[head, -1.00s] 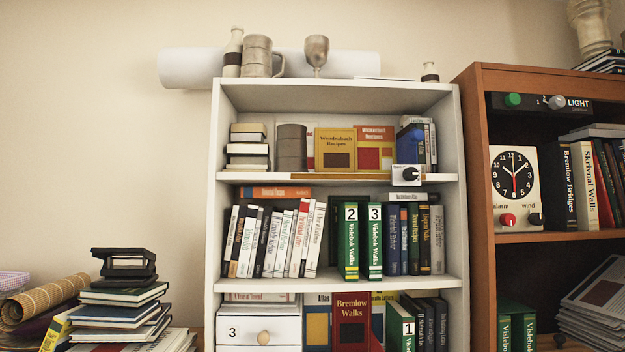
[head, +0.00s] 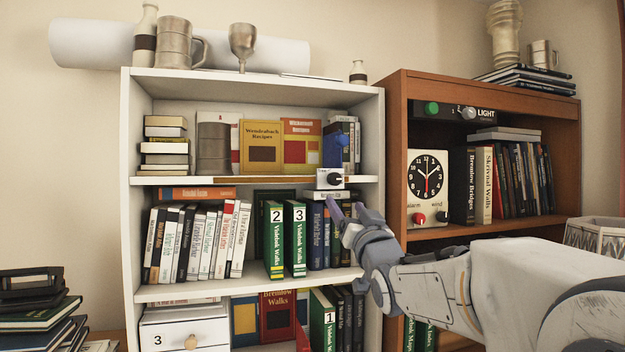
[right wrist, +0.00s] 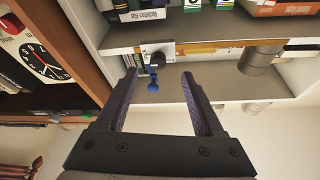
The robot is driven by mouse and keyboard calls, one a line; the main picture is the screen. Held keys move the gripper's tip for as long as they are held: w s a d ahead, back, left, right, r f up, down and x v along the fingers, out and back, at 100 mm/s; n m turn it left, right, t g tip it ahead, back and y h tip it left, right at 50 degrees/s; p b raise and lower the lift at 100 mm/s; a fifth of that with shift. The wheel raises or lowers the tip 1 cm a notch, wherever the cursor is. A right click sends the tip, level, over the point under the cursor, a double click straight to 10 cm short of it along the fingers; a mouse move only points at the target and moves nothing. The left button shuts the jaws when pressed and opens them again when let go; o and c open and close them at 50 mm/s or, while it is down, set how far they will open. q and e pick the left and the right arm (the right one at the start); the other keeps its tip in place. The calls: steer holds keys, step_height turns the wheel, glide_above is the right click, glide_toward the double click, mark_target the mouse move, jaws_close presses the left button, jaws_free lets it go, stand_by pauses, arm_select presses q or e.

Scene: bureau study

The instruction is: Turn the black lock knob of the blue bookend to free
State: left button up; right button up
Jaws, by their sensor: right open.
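The blue bookend (head: 335,148) stands at the right end of the white bookcase's top shelf, against upright books. A white lock plate (head: 322,179) sits at the shelf's front edge below it, with the black lock knob (head: 335,179) on its face. In the right wrist view, which is upside down, the black knob (right wrist: 156,59) and blue bookend (right wrist: 153,84) appear between the fingers. My right gripper (head: 346,210) is open and empty, just below and in front of the knob; it also shows in the wrist view (right wrist: 159,76). My left gripper is out of view.
The white bookcase's side wall (head: 373,130) is close right of the knob. A brown cabinet (head: 395,120) beside it holds a clock (head: 427,175) with knobs. Books marked 2 and 3 (head: 285,240) stand on the shelf below. A grey canister (head: 214,150) stands farther left.

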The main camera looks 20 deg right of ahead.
mark_target(336, 182)
steer(key=p+x, duration=0.2)
steer(key=x, duration=0.1)
steer(key=r+p+x, duration=0.1)
steer(key=p+x, duration=0.1)
steer(key=x, duration=0.1)
steer(key=p+x, duration=0.2)
steer(key=x, duration=0.1)
steer(key=shift+s+d+r, duration=0.2)
steer(key=shift+d+r, duration=0.05)
steer(key=shift+r, duration=0.05)
steer(key=shift+w+r+p, duration=0.1)
steer(key=shift+w+p, duration=0.2)
steer(key=shift+w, duration=0.45)
steer(key=shift+c, duration=0.3)
jaws_close()
